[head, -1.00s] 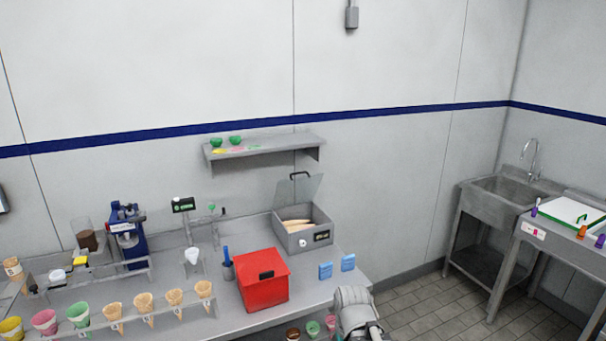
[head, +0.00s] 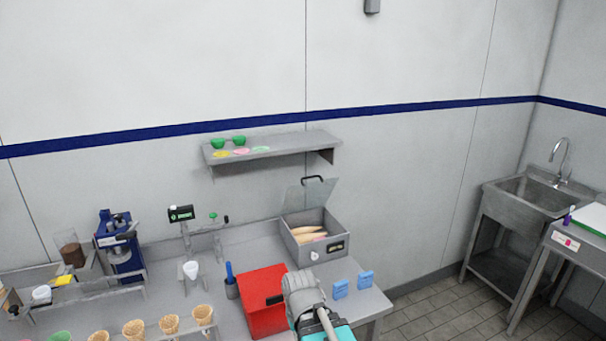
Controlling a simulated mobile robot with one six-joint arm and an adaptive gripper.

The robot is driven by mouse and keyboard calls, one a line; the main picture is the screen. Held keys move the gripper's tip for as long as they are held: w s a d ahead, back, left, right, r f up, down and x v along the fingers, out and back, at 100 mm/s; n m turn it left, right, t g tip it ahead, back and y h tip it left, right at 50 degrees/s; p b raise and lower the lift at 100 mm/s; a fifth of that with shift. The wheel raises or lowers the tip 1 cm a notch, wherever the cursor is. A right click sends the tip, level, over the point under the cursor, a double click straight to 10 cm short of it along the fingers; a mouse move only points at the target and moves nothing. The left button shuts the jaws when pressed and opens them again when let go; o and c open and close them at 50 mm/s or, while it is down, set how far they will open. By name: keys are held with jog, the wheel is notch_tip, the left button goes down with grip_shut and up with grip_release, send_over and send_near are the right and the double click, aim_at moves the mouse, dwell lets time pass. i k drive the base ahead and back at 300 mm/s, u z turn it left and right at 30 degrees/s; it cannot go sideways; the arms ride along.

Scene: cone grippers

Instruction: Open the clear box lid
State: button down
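The clear box is a grey bin (head: 337,230) at the back right of the counter, with tan cone-like pieces lying inside. Its clear lid (head: 312,194) stands raised at the back edge, with a dark handle (head: 313,178) at its top. The box front carries a dark label. My arm's end (head: 303,295) shows at the bottom centre, in front of the red box and below the clear box, apart from it. The gripper's fingertips cannot be made out.
A red box (head: 254,293) with a dark handle stands left of my arm. Two blue packs (head: 340,289) stand right of it near the counter edge. Cones in a rack (head: 202,314) line the front left. A wall shelf (head: 270,147) with green bowls hangs above. A sink (head: 533,190) stands right.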

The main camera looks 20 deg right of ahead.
aim_at(307, 193)
jog(key=z, duration=0.25)
jog(key=i, duration=1.1)
jog(key=z, duration=0.7)
